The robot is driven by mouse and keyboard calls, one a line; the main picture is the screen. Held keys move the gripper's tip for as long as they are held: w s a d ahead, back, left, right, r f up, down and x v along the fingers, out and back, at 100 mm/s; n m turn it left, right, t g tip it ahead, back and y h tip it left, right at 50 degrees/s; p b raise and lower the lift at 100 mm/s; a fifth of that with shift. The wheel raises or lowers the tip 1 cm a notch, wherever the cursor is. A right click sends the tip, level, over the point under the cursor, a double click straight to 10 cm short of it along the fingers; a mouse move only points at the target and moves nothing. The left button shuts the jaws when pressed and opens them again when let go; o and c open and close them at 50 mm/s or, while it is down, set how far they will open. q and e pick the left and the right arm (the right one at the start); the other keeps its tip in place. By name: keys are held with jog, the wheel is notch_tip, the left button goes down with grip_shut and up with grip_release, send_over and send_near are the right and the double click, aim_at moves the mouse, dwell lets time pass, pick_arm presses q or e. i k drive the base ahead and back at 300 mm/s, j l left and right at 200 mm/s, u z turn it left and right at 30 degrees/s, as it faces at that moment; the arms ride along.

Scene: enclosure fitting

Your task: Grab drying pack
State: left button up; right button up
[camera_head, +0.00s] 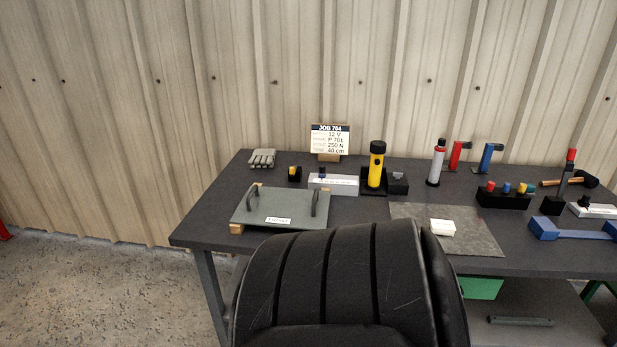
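A small white pack (442,228), which looks like the drying pack, lies on a grey mat (478,240) on the dark workbench. I cannot read any print on it. Its top and front show, and nothing covers it. Neither of my grippers shows in the head view.
A large black ridged shape (335,285) hides the bench's front middle. A grey lid with two handles (285,209) is left of the mat. A yellow flashlight (377,166), a job sign (329,140) and a cup rack (503,198) stand behind. A blue bracket (572,232) is at right.

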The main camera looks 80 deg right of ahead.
aim_at(438, 226)
jog(key=z, duration=1.5)
jog(key=l+z, duration=0.1)
jog(key=z, duration=0.75)
jog(key=l+z, duration=0.15)
jog(key=z, duration=0.7)
jog(key=i+l+z, duration=0.2)
